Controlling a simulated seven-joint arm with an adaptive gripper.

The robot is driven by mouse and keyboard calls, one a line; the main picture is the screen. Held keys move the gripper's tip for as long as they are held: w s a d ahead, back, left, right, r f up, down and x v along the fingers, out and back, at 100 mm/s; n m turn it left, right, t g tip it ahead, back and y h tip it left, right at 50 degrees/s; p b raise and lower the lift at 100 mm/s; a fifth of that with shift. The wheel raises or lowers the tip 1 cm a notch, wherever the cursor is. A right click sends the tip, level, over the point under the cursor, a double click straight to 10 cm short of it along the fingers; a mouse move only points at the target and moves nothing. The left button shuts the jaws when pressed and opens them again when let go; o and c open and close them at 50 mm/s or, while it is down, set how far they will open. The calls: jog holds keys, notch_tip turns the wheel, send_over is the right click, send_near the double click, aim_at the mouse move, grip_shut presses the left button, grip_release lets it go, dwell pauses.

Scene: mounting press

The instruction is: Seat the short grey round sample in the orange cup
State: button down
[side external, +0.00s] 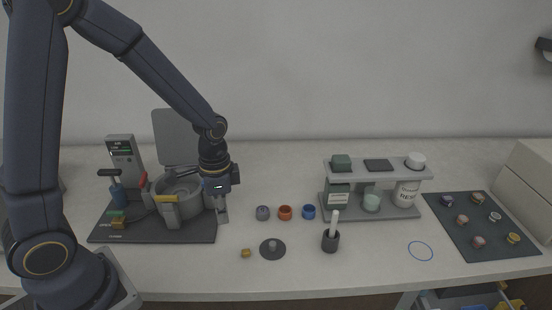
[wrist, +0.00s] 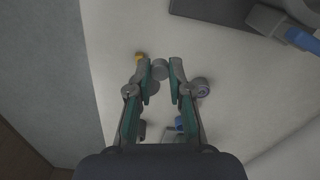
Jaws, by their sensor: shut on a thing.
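My gripper (side external: 222,214) hangs above the right edge of the press's dark base in the side view. In the wrist view my gripper (wrist: 161,72) is shut on a small grey round piece (wrist: 159,69) at its fingertips, which looks like the grey sample. The orange cup (side external: 285,212) stands on the table to the right of my gripper, between a grey cup (side external: 262,213) and a blue cup (side external: 308,212). The orange cup cannot be made out in the wrist view. The held piece is too small to tell clearly in the side view.
The press (side external: 177,196) stands left of my gripper. A dark disc (side external: 264,254) with a grey peg, a small yellow piece (side external: 246,253) and a dark holder (side external: 330,242) with a white rod stand in front. A shelf (side external: 380,170) and sample mat (side external: 492,245) are right.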

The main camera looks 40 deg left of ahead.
jog(key=w+d+r, duration=0.1)
jog(key=w+d, duration=0.2)
jog(key=w, duration=1.3)
jog(key=shift+w+d+f, duration=0.15)
jog(key=shift+w+f, duration=0.15)
jog(key=shift+f, duration=0.9)
jog(key=shift+w+d+f, duration=0.15)
jog(key=shift+w+f, duration=0.2)
jog(key=shift+f, duration=0.85)
jog(key=shift+w+d+f, duration=0.15)
jog(key=shift+w+f, duration=0.15)
jog(key=shift+f, duration=0.9)
jog(key=shift+f, duration=0.3)
jog(key=c, duration=0.7)
grip_release()
jog(key=shift+c, duration=0.2)
jog(key=shift+r, duration=0.1)
